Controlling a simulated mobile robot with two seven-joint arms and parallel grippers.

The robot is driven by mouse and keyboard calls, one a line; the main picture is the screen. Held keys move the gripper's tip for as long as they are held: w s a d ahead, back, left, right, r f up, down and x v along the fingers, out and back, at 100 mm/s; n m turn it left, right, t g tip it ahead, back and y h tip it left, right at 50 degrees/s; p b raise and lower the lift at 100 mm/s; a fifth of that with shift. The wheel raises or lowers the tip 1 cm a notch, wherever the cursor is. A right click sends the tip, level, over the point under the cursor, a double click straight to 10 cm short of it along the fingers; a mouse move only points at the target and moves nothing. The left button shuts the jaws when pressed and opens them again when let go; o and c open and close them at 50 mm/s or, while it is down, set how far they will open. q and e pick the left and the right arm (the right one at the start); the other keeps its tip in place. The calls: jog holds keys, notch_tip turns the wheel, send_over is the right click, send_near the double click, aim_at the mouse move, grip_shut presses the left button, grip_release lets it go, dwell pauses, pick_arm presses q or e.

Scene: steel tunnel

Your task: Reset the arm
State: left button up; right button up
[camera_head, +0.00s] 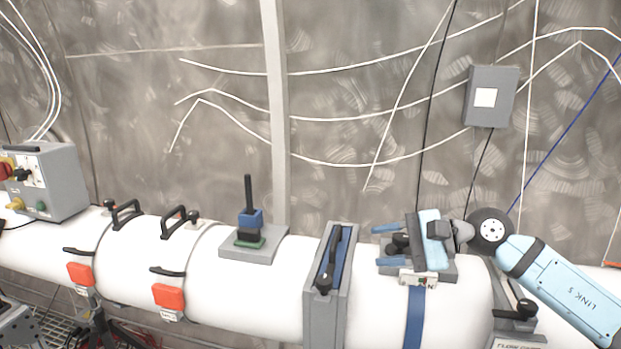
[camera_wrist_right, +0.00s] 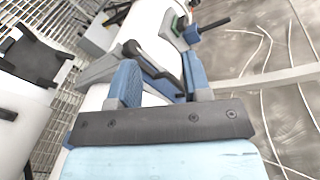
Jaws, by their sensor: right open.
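My right arm (camera_head: 562,283) comes in from the right over the white pipe. Its right gripper (camera_head: 381,246) is open, with two blue fingers pointing left. In the wrist view the right gripper (camera_wrist_right: 160,82) shows its fingers spread apart. A black part (camera_head: 398,244) appears between the fingers in the head view; I cannot tell whether they touch it. The grey gate with a blue panel and black handle (camera_head: 328,262) stands just left of the fingertips. That handle (camera_wrist_right: 150,64) also shows beyond the fingers in the wrist view. My left gripper is not in view.
The white pipe (camera_head: 225,285) runs across the front. A grey control box (camera_head: 50,180) stands at left. A wall box (camera_head: 491,97) hangs at right.

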jog(key=s+a+r+m+t+y, duration=0.1)
jog(key=s+a+m+t+y, duration=0.3)
jog(key=m, duration=0.4)
jog(key=s+d+f+n+t+h, duration=0.2)
jog(key=d+f+n+t+h, duration=0.45)
jog(key=n, duration=0.95)
jog(key=s+d+f+n+t+h, duration=0.35)
jog(key=d+f+n+h, duration=0.65)
jog(key=n, duration=0.5)
jog(key=s+f+m+g+h, duration=0.3)
jog(key=s+f+m+g, duration=0.4)
jog(key=s+f, duration=0.3)
jog(key=s+f+m+g+y, duration=0.1)
jog(key=s+f+m+g, duration=0.25)
jog(key=s, duration=0.35)
jog(key=s+f+m+g, duration=0.3)
jog(key=s+g, duration=0.1)
jog(key=s, duration=0.3)
jog(key=shift+w+a+f+n+t+y+p, duration=0.3)
jog(key=shift+w+a+f+t+y+p, duration=0.25)
jog(key=shift+w+a+f+t+p, duration=0.6)
jog(key=shift+w+a+f+n+t+y+p, duration=0.25)
jog(key=shift+w+a+f+t+y+p, duration=0.45)
jog(key=shift+t+p, duration=0.75)
jog(key=shift+w+a+f+n+t+y+p, duration=0.3)
jog(key=shift+w+a+f+t+y+p, duration=0.1)
jog(key=shift+w+a+f+t+p, duration=0.7)
jog(key=shift+r+t, duration=0.2)
jog(key=shift+t, duration=0.05)
